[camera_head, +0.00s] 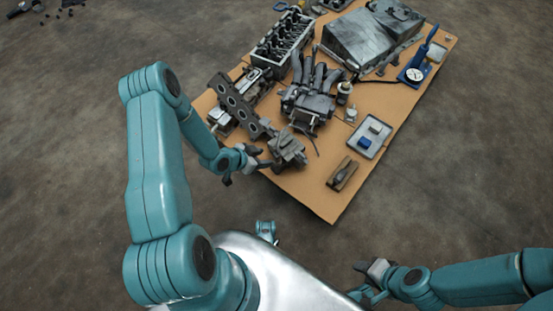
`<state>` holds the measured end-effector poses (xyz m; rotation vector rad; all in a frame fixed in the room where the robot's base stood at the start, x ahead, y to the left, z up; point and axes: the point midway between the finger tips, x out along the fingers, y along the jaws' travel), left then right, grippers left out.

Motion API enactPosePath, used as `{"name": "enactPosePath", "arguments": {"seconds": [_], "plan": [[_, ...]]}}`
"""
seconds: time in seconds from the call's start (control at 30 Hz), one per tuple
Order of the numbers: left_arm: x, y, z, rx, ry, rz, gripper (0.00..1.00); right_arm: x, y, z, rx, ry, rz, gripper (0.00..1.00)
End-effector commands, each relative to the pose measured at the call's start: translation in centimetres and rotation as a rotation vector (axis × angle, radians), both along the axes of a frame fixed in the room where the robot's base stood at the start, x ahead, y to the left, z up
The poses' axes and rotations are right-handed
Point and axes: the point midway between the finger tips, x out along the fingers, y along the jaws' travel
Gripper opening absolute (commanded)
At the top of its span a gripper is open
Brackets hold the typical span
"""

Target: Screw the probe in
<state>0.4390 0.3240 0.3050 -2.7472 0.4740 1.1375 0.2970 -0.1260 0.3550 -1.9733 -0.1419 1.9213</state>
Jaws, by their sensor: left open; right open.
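No part can be told for certain as the probe at this size. A grey metal housing (287,149) sits near the front left edge of the tan table. My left gripper (249,170) is open just left of this housing, at the table's edge. Whether they touch cannot be told. My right gripper (356,281) is open and empty, low in the view, over the floor and away from the table. A dark manifold with curved pipes (310,98) lies behind the housing. A small dark cylindrical part (344,90) and a smaller fitting (351,114) stand right of it.
The tan table (315,197) also holds a flat plate with holes (238,106), a cylinder head (284,38), a large grey casing (372,38), a blue stand with dial (414,73), a tray (361,143) with a blue piece, and a brown block (342,174). The front right corner is bare.

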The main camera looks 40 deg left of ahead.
Motion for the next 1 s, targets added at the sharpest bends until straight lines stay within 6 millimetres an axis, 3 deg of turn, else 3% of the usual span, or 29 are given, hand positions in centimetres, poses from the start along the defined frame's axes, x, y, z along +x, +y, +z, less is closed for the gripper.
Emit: {"name": "enactPosePath", "arguments": {"seconds": [0.1, 0.3, 0.5, 0.8, 0.93, 1.0], "plan": [[2.0, -0.9, -2.6, 0.0, 0.0, -0.006, 0.49, 0.3, -0.2, -1.5, -0.002, -0.005, -0.009, 0.43], [4.5, -1.7, -5.1, -0.001, 0.0, -0.004, 0.49, 0.6, -0.5, -2.7, -0.004, -0.01, -0.021, 0.43], [5.7, -2.1, -6.2, -0.001, 0.001, -0.001, 0.49, 0.7, -0.7, -3.2, -0.005, -0.012, -0.027, 0.43], [5.9, -2.1, -6.2, 0.0, 0.001, -0.001, 0.49, 0.7, -0.7, -3.1, -0.006, -0.013, -0.027, 0.43], [5.9, -2.2, -6.2, 0.0, 0.001, -0.001, 0.07, 0.7, -0.7, -3.1, -0.006, -0.013, -0.027, 0.43], [5.9, -2.2, -6.2, 0.0, 0.001, -0.001, 0.02, 0.7, -0.7, -3.1, -0.006, -0.013, -0.027, 0.43]]}}
